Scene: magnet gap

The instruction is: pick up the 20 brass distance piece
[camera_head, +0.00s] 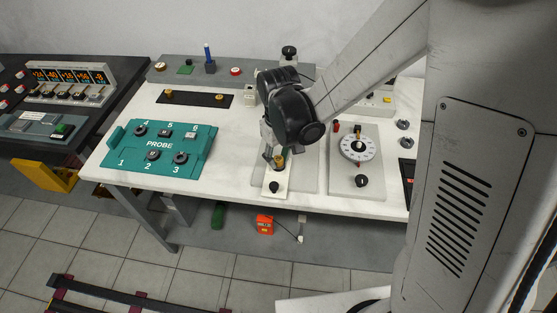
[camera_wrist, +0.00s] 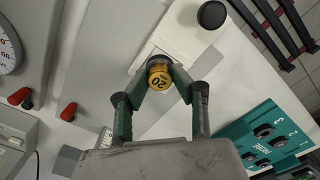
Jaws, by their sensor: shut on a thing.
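The brass distance piece marked 20 (camera_wrist: 159,76) stands between the fingertips of my gripper (camera_wrist: 160,82) in the wrist view. My gripper is shut on its sides, and the number faces the camera. In the head view the piece (camera_head: 280,163) shows as a small brass spot below my gripper (camera_head: 273,158), partly hidden by it. The piece is at a pale plate (camera_head: 275,182) with a black knob (camera_head: 274,187) near its front end. I cannot tell whether the piece still touches the plate.
A teal PROBE tray (camera_head: 121,159) lies at the left of the white table. A black strip (camera_head: 195,99) with two brass pieces is behind it. A dial unit (camera_head: 357,148) stands right of my gripper. A blue-topped post (camera_head: 209,60) rises from the back ledge.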

